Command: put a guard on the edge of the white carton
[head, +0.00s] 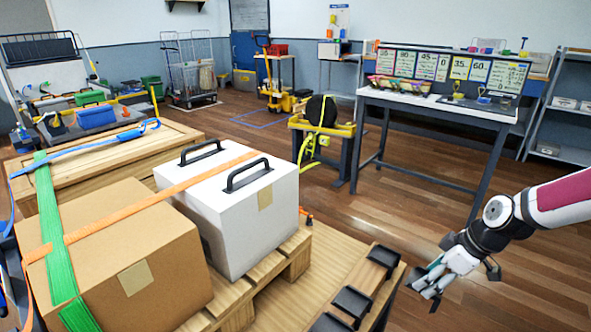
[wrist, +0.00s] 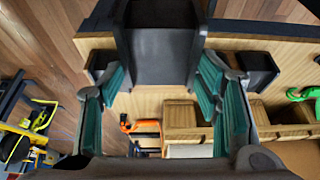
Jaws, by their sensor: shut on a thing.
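The white carton (head: 245,215) stands on a wooden pallet in the head view, with two black handles on top and an orange strap (head: 165,192) running across it. My gripper (head: 432,285) is at the right, beyond the wooden ledge and well apart from the carton. In the wrist view its teal-padded fingers (wrist: 160,95) are closed on a black angled guard (wrist: 160,58). Other black guards (head: 383,257) sit on the ledge; two show either side of the held one in the wrist view (wrist: 258,68). The held guard is hard to make out in the head view.
A brown carton (head: 150,265) with a green strap (head: 60,255) stands left of the white carton. A wooden crate (head: 115,150) is behind. An orange-handled item (head: 306,214) lies by the pallet. A table (head: 440,108) with signs stands behind; open floor lies around my gripper.

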